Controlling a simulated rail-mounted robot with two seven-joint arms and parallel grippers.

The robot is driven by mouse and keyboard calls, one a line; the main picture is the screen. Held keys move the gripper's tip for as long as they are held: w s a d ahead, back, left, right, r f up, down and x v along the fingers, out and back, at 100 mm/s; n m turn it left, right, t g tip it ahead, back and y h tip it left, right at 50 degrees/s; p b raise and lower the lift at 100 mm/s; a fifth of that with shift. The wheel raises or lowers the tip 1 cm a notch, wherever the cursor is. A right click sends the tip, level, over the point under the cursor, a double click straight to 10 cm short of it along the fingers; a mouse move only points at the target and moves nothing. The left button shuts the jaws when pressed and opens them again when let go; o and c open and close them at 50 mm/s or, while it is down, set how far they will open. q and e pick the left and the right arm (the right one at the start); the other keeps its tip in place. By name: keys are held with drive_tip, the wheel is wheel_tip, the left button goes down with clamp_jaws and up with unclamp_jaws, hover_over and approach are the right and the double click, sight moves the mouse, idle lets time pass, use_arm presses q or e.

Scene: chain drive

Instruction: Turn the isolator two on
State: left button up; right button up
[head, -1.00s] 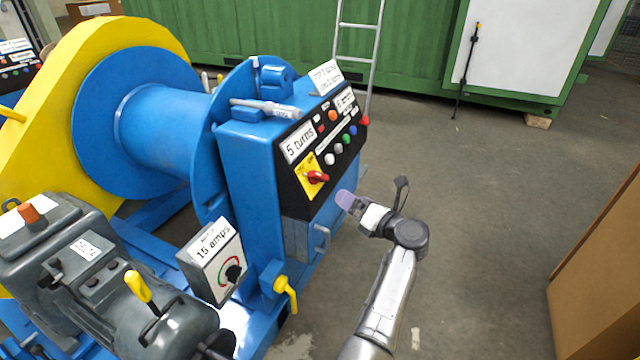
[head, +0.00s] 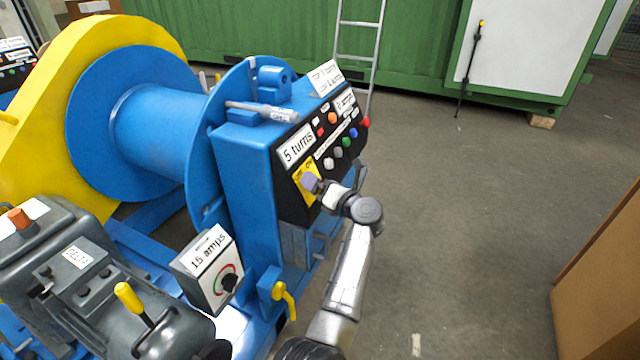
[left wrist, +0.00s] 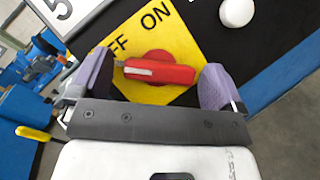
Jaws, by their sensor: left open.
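The isolator is a red rotary handle (left wrist: 165,73) on a yellow plate (left wrist: 185,42) marked OFF and ON, in the left wrist view. Its white-marked end points left, toward the OFF lettering. My left gripper (head: 311,184) is at the plate in the head view and hides the handle there. In the left wrist view its purple fingers are open, one beyond each end of the handle, with gaps visible. No number shows on the isolator. My right gripper is not in view.
The blue control cabinet (head: 243,175) carries a black panel with several coloured buttons and a "5 turns" display (head: 297,145). A "15 amps" box (head: 207,270) and a yellow-handled valve (head: 284,296) are lower left. Open floor (head: 450,210) lies to the right, before a brown box (head: 605,270).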

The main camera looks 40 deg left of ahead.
use_arm(q)
drive_tip(key=shift+c, duration=0.4)
